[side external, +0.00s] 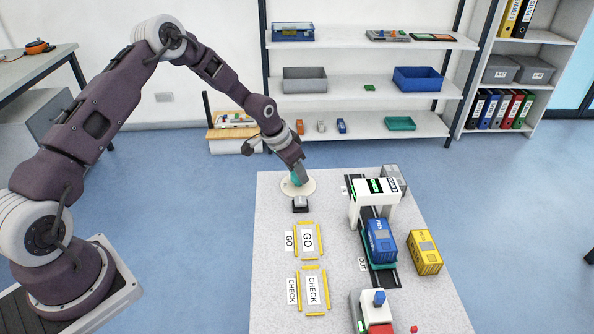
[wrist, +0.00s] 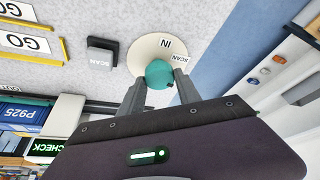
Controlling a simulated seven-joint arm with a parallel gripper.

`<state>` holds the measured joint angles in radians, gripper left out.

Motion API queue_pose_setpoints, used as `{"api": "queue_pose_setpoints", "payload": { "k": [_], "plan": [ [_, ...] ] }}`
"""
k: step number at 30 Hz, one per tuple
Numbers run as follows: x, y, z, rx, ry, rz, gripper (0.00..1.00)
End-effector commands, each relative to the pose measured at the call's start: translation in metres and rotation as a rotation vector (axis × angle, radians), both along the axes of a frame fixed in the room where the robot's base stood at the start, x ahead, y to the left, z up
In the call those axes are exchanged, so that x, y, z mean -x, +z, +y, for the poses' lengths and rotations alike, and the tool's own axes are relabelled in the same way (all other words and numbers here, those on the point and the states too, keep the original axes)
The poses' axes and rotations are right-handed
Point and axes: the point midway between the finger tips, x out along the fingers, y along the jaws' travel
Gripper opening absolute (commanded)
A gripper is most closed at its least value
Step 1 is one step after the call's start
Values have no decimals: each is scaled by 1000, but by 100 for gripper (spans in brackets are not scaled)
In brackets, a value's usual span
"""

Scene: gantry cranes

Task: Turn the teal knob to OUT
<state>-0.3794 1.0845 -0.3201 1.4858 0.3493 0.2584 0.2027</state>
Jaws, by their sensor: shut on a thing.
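The teal knob (side external: 296,179) sits on a round cream dial plate (side external: 311,187) at the far left corner of the table. My gripper (side external: 297,175) points down at it and is shut on it. In the wrist view the knob (wrist: 159,73) is between the two grey fingers of my gripper (wrist: 158,86). The dial plate (wrist: 143,48) shows an IN label (wrist: 166,43) and a SCAN label (wrist: 183,58). A small dark mark shows at the knob's edge near the right finger. No OUT label is visible on the dial; part of the plate is hidden by my gripper.
A black SCAN block (side external: 300,205) stands close in front of the dial. A white gantry (side external: 377,187) spans a track with a blue container (side external: 381,240). A yellow container (side external: 425,252) is to its right. GO (side external: 308,240) and CHECK (side external: 313,289) bays lie left.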

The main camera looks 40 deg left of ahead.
Motion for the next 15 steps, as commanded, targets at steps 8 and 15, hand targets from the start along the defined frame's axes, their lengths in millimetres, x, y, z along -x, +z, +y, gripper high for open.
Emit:
{"api": "queue_pose_setpoints", "payload": {
  "k": [8,15],
  "plan": [
    [0,0,2,1,-173,1,0],
    [0,0,2,-1,-259,2,0]
  ]
}}
